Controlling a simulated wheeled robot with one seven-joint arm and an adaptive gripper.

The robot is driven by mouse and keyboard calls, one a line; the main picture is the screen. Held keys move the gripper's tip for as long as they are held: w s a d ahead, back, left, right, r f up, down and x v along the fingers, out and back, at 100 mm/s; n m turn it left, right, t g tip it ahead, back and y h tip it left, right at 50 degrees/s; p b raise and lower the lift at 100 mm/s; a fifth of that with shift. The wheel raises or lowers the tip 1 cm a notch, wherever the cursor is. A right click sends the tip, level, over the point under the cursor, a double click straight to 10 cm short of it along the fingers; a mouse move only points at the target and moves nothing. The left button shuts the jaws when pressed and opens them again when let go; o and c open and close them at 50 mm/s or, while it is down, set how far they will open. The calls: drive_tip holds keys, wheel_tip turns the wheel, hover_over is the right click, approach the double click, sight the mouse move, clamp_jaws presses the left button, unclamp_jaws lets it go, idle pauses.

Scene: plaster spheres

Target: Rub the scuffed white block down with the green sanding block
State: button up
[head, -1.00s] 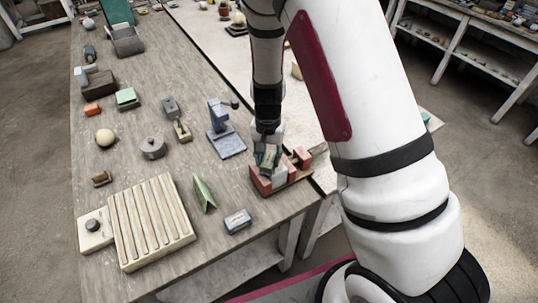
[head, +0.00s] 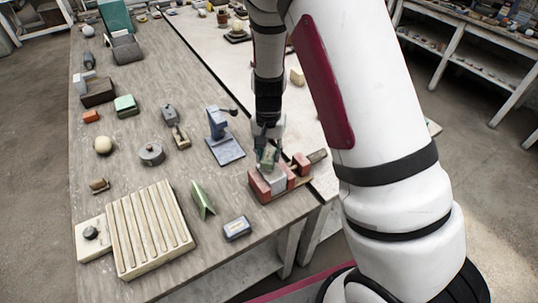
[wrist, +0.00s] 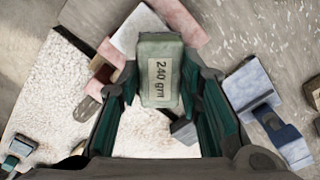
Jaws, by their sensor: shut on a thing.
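My gripper (wrist: 160,92) is shut on the green sanding block (wrist: 160,70), whose pale label reads "240 grit" in the wrist view. In the head view my gripper (head: 268,150) points down over the near right part of the bench, and the sanding block (head: 267,158) shows between its fingers. The white block (head: 273,181) sits between the red jaws of a clamp (head: 259,188), just below the sanding block. In the wrist view the white block (wrist: 136,28) is partly hidden behind the sanding block. I cannot tell whether the two blocks touch, and scuffs are too small to make out.
A blue stand (head: 225,148) is left of the clamp. A small blue-grey box (head: 237,228), a green wedge (head: 203,200) and a ribbed cream rack (head: 150,228) lie nearer the front. Bare wood lies between the wedge and the blue stand.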

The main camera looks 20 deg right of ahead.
drive_tip(key=shift+r, duration=0.75)
drive_tip(key=shift+r+p, duration=0.8)
drive_tip(key=shift+r, duration=1.15)
